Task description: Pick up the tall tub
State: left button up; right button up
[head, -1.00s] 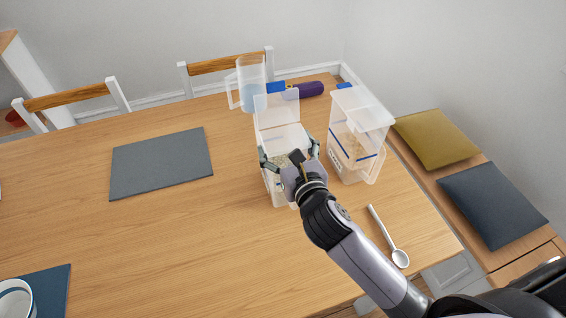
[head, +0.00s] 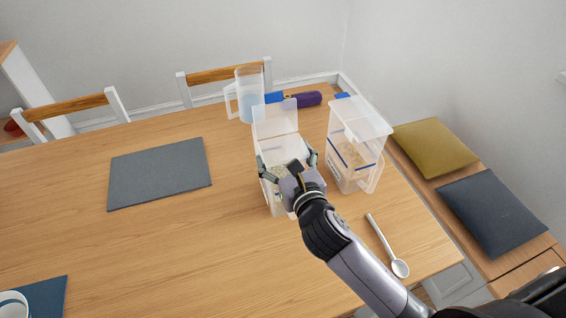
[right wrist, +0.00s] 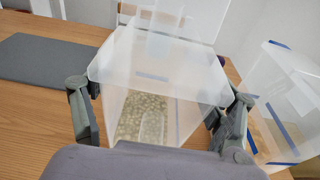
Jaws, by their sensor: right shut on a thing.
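A tall clear tub (head: 275,205) stands on the table with its translucent lid (head: 275,119) raised at the back. Pale grain-like contents show inside it. My right gripper (head: 287,163) is shut on this tub, one finger on each side near the top. In the right wrist view the tub (right wrist: 190,100) sits between the fingers, with grainy contents low inside. The gripper hides part of its front in the head view. A second clear tub (head: 358,120) with blue strips stands just to the right, apart from the gripper. My left gripper is not in view.
A clear jug (head: 250,95) stands behind the held tub, beside a purple-and-blue item (head: 308,99). A white spoon (head: 398,267) lies at the front right. A grey mat (head: 160,174) lies left; the table between is clear. A mug (head: 14,305) is at the lower left.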

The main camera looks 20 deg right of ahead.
notch_tip(320, 180, up, 20)
jog(key=p, duration=0.4)
dwell(0.4)
